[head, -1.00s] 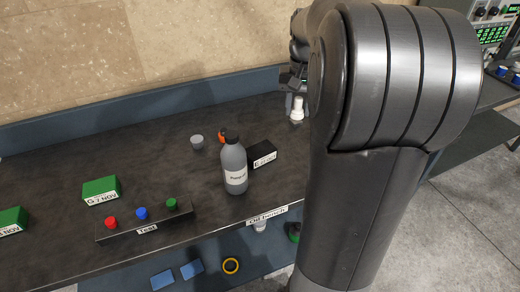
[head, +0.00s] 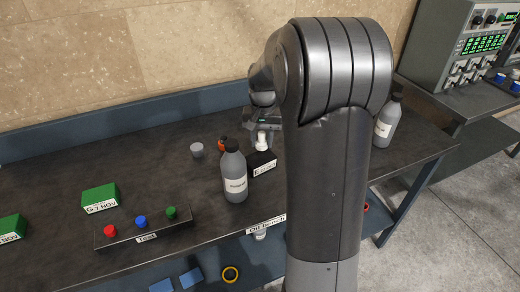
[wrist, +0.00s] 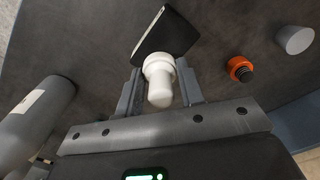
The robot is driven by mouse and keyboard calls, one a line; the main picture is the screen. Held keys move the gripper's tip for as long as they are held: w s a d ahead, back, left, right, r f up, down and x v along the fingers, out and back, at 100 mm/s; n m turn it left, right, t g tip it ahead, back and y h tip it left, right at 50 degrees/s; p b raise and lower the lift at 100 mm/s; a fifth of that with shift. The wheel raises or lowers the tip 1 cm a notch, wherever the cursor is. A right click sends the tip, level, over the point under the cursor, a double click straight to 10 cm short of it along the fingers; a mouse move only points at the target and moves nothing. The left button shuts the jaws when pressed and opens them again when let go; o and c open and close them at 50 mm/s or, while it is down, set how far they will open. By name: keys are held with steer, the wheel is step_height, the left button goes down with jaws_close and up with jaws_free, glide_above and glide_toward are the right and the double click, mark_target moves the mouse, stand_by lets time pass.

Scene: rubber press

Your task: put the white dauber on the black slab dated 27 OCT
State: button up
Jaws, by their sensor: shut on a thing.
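The white dauber (head: 262,141) is between the fingers of my gripper (head: 264,130), which is shut on it. It also shows in the wrist view (wrist: 160,80), between the two fingers (wrist: 158,92). The black slab (head: 262,162) lies on the bench behind the grey bottle; its white label starts with E, but the date is too small to read. In the wrist view the slab (wrist: 172,34) lies just beyond the dauber, which overlaps its near edge. I cannot tell whether they touch.
A labelled grey bottle (head: 235,172) stands close in front of the slab. An orange-and-black item (wrist: 240,69) and a grey cup (head: 197,149) are nearby. Green slabs (head: 100,198) and a rack (head: 145,232) with red, blue and green tops are at left. Another bottle (head: 387,122) stands at right.

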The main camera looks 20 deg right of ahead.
mark_target(260, 157)
steer(key=shift+w+a+f, duration=0.2)
steer(key=shift+a+f, duration=0.05)
steer(key=shift+f, duration=1.9)
steer(key=shift+f, duration=0.1)
steer(key=o, duration=1)
